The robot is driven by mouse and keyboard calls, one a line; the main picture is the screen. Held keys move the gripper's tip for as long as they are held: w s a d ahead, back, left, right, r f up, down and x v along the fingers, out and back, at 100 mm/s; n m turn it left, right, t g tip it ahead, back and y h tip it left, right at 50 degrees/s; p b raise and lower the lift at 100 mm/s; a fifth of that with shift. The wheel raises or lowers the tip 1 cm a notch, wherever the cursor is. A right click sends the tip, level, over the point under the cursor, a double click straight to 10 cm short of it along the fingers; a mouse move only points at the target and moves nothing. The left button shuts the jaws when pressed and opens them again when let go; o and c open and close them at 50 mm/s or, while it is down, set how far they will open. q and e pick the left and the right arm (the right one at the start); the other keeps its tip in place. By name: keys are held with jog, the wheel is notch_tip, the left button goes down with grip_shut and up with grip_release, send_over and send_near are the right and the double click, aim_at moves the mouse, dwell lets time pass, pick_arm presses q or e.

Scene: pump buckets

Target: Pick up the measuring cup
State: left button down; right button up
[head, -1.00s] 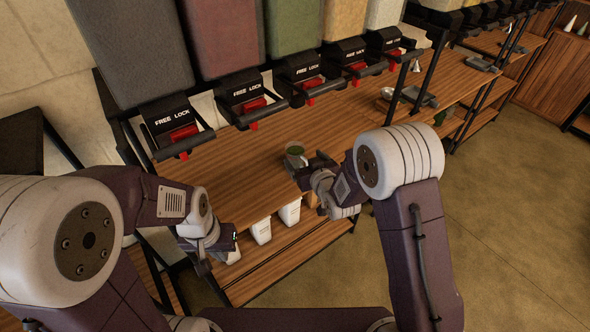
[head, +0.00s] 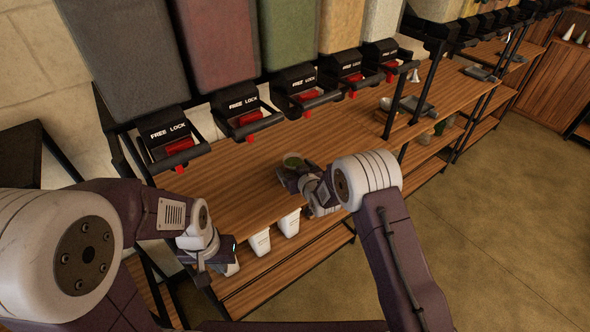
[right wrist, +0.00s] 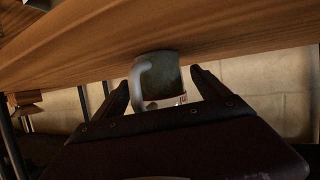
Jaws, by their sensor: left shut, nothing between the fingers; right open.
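The measuring cup (head: 293,161) is a small cup with a green top in the head view, standing near the front edge of the wooden table. In the right wrist view, the cup (right wrist: 168,78) is dark greenish with a pale handle on its left side and red and white marks near the rim. My right gripper (head: 288,179) is open at the cup, with one finger on each side; the wrist view shows its fingers (right wrist: 159,78) and small gaps beside the cup. My left gripper (head: 225,264) is shut and empty, low at the table's left front.
White containers (head: 288,223) stand on the lower shelf below the table (head: 225,178). A row of dispensers with black "FREE LOCK" fronts and red levers (head: 249,118) overhangs the back. A bowl (head: 386,103) and a tray stand farther right. The table's middle is clear.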

jog(key=shift+w+f, duration=0.1)
jog(key=shift+c, duration=1.3)
jog(key=c, duration=1.4)
jog(key=shift+r, duration=0.2)
jog(key=shift+r, duration=0.35)
jog(key=r, duration=0.2)
jog(key=d+r, duration=0.1)
jog(key=r, duration=0.1)
jog(key=shift+d, duration=0.1)
jog(key=d+r, duration=0.6)
jog(key=d, duration=0.4)
jog(key=shift+d, duration=0.25)
jog(key=shift+w, duration=0.1)
